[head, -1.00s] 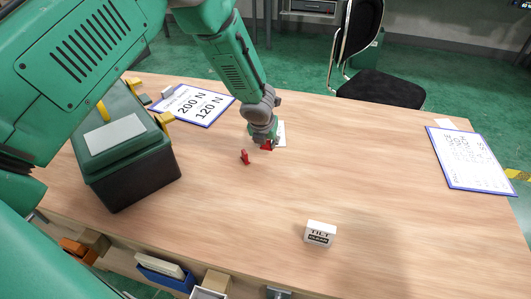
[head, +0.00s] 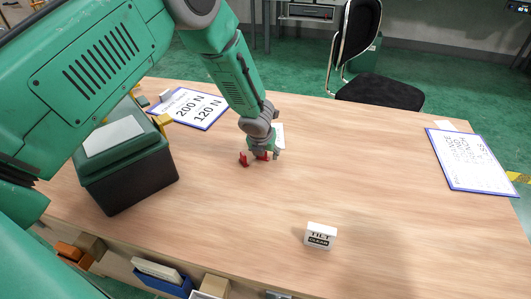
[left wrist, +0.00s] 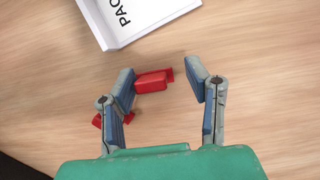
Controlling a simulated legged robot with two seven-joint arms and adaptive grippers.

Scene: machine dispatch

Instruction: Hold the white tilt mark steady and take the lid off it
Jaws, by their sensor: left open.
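The white tilt mark (head: 320,236) stands on the table at the front, right of centre, a small white block with "TILT" and a black "CLEAR" band on its face. I cannot make out a separate lid on it. My left gripper (head: 262,153) is well behind and left of it, low over the table. In the left wrist view the left gripper (left wrist: 160,78) is open, with a small red piece (left wrist: 152,81) between its fingers. A second red piece (left wrist: 99,120) is partly hidden behind the left finger. My right gripper is not in view.
A dark green case (head: 130,180) stands at the left, by a "200 N 120 N" sheet (head: 195,107). A white card (left wrist: 130,18) lies just beyond the gripper. A blue-edged sheet (head: 470,160) lies at the far right. The table's middle and right are largely clear.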

